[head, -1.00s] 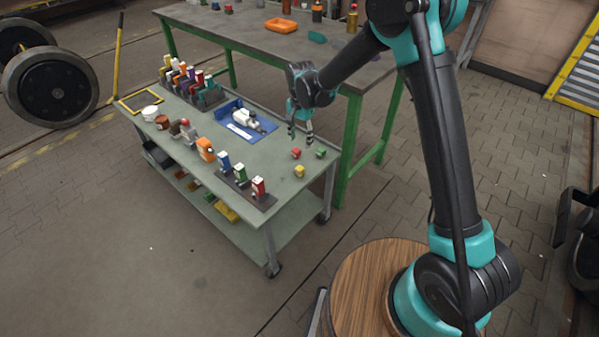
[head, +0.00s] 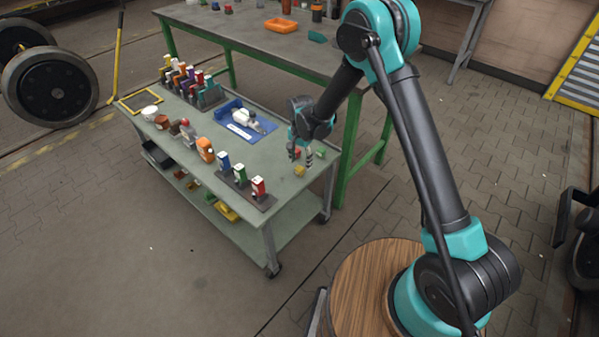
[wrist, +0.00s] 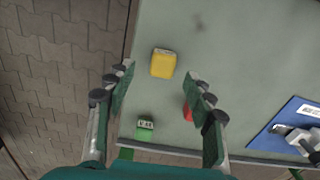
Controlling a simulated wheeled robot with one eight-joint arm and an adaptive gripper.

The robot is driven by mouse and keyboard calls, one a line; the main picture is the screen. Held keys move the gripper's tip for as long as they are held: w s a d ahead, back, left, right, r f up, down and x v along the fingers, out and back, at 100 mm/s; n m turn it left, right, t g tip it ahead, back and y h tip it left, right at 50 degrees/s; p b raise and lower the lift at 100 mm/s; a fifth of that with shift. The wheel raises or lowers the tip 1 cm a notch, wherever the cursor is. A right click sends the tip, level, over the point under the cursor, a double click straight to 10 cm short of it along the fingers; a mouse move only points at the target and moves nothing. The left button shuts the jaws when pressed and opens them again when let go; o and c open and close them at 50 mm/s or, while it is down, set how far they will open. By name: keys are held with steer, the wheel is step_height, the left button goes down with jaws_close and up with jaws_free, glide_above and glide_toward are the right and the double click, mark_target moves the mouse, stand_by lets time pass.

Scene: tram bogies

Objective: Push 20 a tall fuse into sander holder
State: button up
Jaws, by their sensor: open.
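Three small fuse-like blocks stand at the near right end of the grey-green trolley top: a yellow one (head: 299,171), a green one (head: 321,154) and a red one partly hidden by my gripper. The wrist view shows the yellow block (wrist: 163,63), green block (wrist: 145,128) and red block (wrist: 188,112). My gripper (head: 302,156) is open and empty above them. In the wrist view the yellow block lies just ahead of the open fingertips (wrist: 158,86). Three holders, blue (head: 223,162), green-and-white (head: 240,174) and red (head: 258,188), stand on a dark base; I cannot tell which is the sander holder.
An orange device (head: 205,150) and several small items line the trolley's near edge. A blue tray (head: 236,133) with a white-and-grey tool lies behind them. Several coloured blocks stand in a rack at the far end. A green-legged workbench (head: 270,42) stands behind the trolley.

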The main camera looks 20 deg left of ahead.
mark_target(300, 168)
steer(key=shift+f, duration=0.1)
steer(key=shift+a+f, duration=0.2)
steer(key=shift+f, duration=2.3)
steer(key=shift+c, duration=0.2)
steer(key=c, duration=1.1)
steer(key=shift+r, duration=0.1)
step_height(300, 168, up, 20)
steer(key=shift+f, duration=0.1)
